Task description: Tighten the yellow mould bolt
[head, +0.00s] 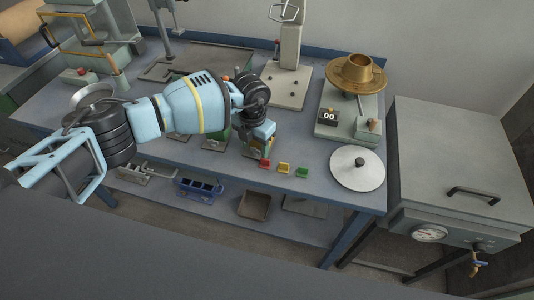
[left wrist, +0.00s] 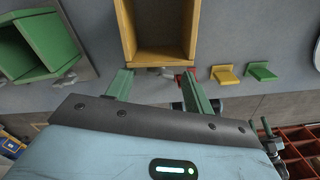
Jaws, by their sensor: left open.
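The yellow mould (left wrist: 126,30), an open-topped box, is at the top of the left wrist view. In the head view it is mostly hidden behind my left gripper (head: 260,138). A small grey metal piece (left wrist: 153,71), seemingly the mould's bolt, shows at its near side. My left gripper (left wrist: 157,80) is open, with its green fingers on either side of that piece; I cannot tell whether they touch it. My right gripper is in neither view.
A green mould (left wrist: 42,42) with its own metal fitting stands to the left. Small red (head: 265,163), yellow (head: 284,168) and green (head: 302,172) tabs sit along the bench's front edge. A round grey disc (head: 345,172) and a scale with a brass pan (head: 357,76) are to the right.

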